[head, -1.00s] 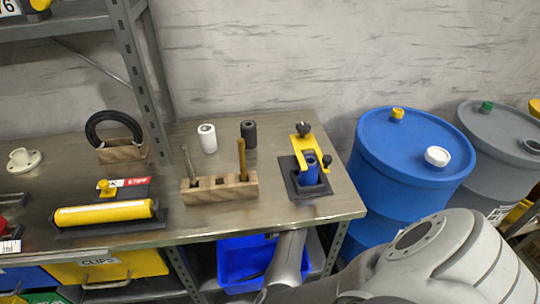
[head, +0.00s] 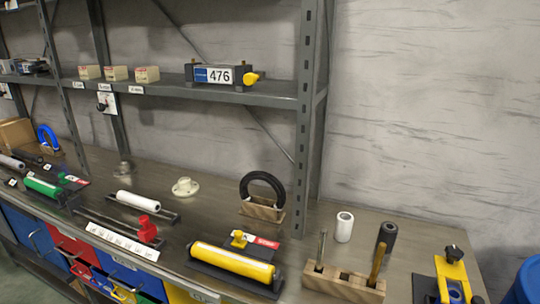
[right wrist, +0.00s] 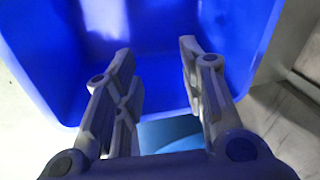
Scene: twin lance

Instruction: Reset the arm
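My right gripper (right wrist: 155,90) shows in the right wrist view with its two fingers apart and nothing between them. It is in front of a blue bin (right wrist: 60,45), whose inside fills much of that view. A lighter blue surface shows below, between the fingers. Neither of my arms shows in the head view now, and my left gripper is in no frame.
The workbench (head: 330,225) holds a yellow cylinder (head: 232,262), a wooden block (head: 345,284), a black ring (head: 262,185), a white roll (head: 344,227) and a yellow clamp (head: 452,275). A grey shelf (head: 270,94) stands above. A blue barrel (head: 527,282) is at the right edge.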

